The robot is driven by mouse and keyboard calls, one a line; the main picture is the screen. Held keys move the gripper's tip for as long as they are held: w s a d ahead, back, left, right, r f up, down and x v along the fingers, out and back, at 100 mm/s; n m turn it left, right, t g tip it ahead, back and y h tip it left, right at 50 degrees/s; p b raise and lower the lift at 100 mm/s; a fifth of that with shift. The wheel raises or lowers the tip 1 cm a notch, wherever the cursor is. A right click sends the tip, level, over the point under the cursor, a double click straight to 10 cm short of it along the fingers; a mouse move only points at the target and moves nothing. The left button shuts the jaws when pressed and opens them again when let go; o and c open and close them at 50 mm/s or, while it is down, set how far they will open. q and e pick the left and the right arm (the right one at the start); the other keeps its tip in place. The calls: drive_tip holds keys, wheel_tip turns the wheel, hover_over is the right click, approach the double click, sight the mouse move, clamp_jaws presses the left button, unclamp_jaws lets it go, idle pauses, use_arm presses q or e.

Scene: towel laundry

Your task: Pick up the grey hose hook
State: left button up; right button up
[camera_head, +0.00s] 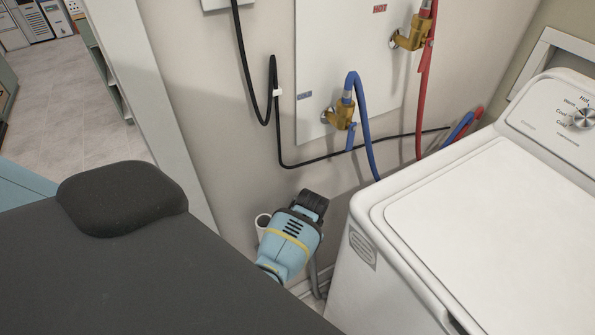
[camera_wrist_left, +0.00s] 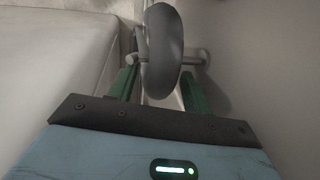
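The grey hose hook (camera_wrist_left: 163,45) shows in the left wrist view as a dark grey curved piece, upright in the middle. My left gripper (camera_wrist_left: 160,80) has its two green fingers apart, one on each side of the hook. I see no clear contact, and the hook hides part of the space between the fingers. In the head view my left arm's teal and black wrist (camera_head: 292,238) is low between the wall and the washer. My right gripper is not in view.
A white washing machine (camera_head: 480,225) stands close on the right. Blue (camera_head: 365,130) and red (camera_head: 424,95) hoses hang from brass valves on the wall. A black cable (camera_head: 300,162) runs along the wall.

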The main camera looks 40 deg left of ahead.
use_arm(q)
drive_tip(key=c, duration=1)
drive_tip(key=shift+r, duration=0.1)
